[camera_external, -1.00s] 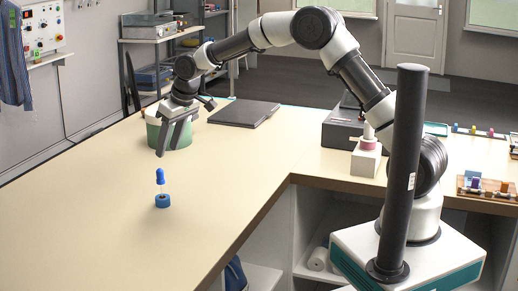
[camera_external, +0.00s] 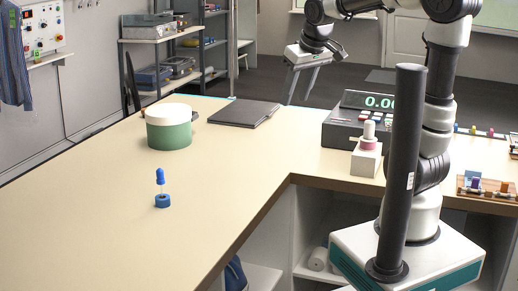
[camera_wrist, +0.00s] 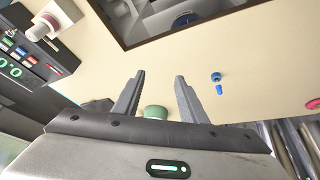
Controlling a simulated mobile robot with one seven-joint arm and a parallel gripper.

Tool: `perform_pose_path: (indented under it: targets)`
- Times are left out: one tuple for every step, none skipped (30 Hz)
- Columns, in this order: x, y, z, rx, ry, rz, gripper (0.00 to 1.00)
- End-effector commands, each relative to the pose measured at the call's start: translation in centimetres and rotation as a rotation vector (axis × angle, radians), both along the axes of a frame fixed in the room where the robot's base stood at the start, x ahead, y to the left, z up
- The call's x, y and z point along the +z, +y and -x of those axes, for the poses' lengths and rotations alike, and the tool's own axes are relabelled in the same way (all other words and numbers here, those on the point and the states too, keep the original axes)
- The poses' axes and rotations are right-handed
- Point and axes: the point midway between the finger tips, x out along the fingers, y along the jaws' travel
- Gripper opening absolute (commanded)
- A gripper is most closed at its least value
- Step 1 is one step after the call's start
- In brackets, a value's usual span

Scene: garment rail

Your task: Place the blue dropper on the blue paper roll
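The blue dropper (camera_external: 160,176) stands upright on the blue paper roll (camera_external: 162,202), its thin pale stem running down to the roll's middle. How deep the tip sits is hidden. The roll rests on the beige table. In the wrist view, the dropper (camera_wrist: 219,90) and the roll (camera_wrist: 215,77) appear small, right of my fingers. My gripper (camera_external: 302,84) is raised beyond the table's far side, well away from both. Its two fingers also show in the wrist view (camera_wrist: 155,95), spread apart with nothing between them.
A green tub with a white top (camera_external: 169,132) and a dark flat folder (camera_external: 243,113) lie farther back. A scale (camera_external: 345,129), a white block with a pink-and-white bottle (camera_external: 367,157) and a wooden rack (camera_external: 487,188) stand right. The table around the roll is clear.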

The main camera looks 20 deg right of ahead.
Motion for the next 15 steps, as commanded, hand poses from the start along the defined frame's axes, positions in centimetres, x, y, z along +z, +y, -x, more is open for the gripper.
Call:
perform_pose_path:
  targets:
    - [1.2, -2.5, 2.8, -0.051, -0.038, -0.009, 0.38]
    - [1.0, -3.6, 4.3, -0.075, -0.041, -0.011, 0.38]
    - [0.7, -4.8, 6.1, -0.103, -0.045, -0.016, 0.38]
    - [0.4, -5.6, 7.4, -0.122, -0.047, -0.02, 0.38]
    - [0.1, -6.2, 8.6, -0.141, -0.049, -0.025, 0.38]
    - [-0.4, -7.0, 10.0, -0.163, -0.052, -0.03, 0.38]
    - [-0.8, -7.4, 10.9, -0.177, -0.052, -0.035, 0.38]
    - [-1.1, -7.7, 11.7, -0.189, -0.054, -0.037, 0.38]
    - [-1.5, -8.1, 12.5, -0.201, -0.056, -0.041, 0.38]
    - [-1.7, -8.3, 13.0, -0.208, -0.057, -0.044, 0.38]
    - [-2.0, -8.4, 13.4, -0.214, -0.057, -0.045, 0.38]
    - [-2.2, -8.6, 13.8, -0.22, -0.058, -0.047, 0.38]
    - [-2.3, -8.7, 14.0, -0.222, -0.058, -0.048, 0.38]
    - [-2.4, -8.7, 14.1, -0.224, -0.057, -0.049, 0.38]
    - [-2.4, -8.7, 14.2, -0.225, -0.056, -0.049, 0.38]
